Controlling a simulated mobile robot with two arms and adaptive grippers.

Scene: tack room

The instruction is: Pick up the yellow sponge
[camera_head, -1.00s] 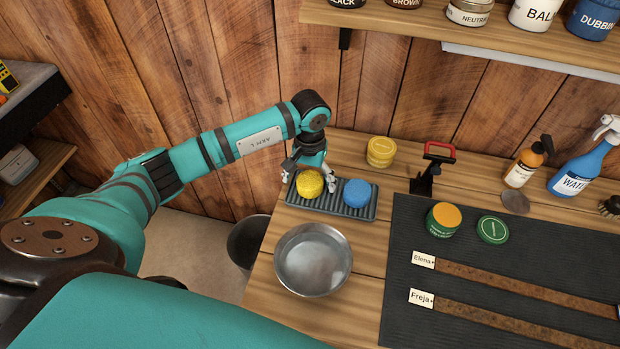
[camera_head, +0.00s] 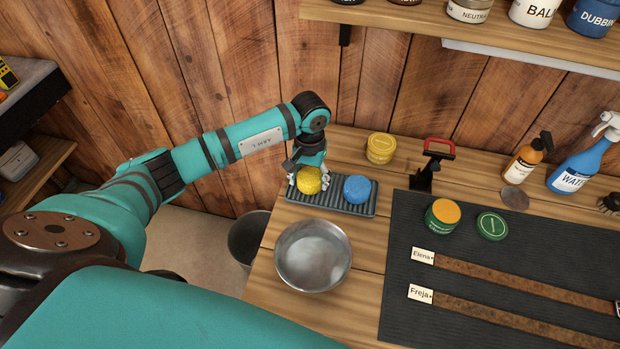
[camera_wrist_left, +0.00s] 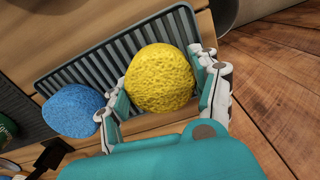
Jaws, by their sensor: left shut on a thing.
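The yellow sponge (camera_head: 310,180) is round and sits at the left end of a grey ribbed tray (camera_head: 352,208). My left gripper (camera_head: 309,184) is around it, with a finger on each side. In the left wrist view, the yellow sponge (camera_wrist_left: 160,78) lies between the two fingers of my left gripper (camera_wrist_left: 163,88), which is shut on it. The sponge appears at or just above the ribs; I cannot tell if it still touches them. A round blue sponge (camera_head: 358,189) lies beside it on the tray, also in the left wrist view (camera_wrist_left: 73,110). My right gripper is not in view.
A metal bowl (camera_head: 313,256) stands in front of the tray. A yellow tin (camera_head: 380,148) and a red-handled tool (camera_head: 432,165) stand behind and to the right. A dark mat (camera_head: 480,318) with straps covers the right side. A shelf (camera_head: 430,22) overhangs the back.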

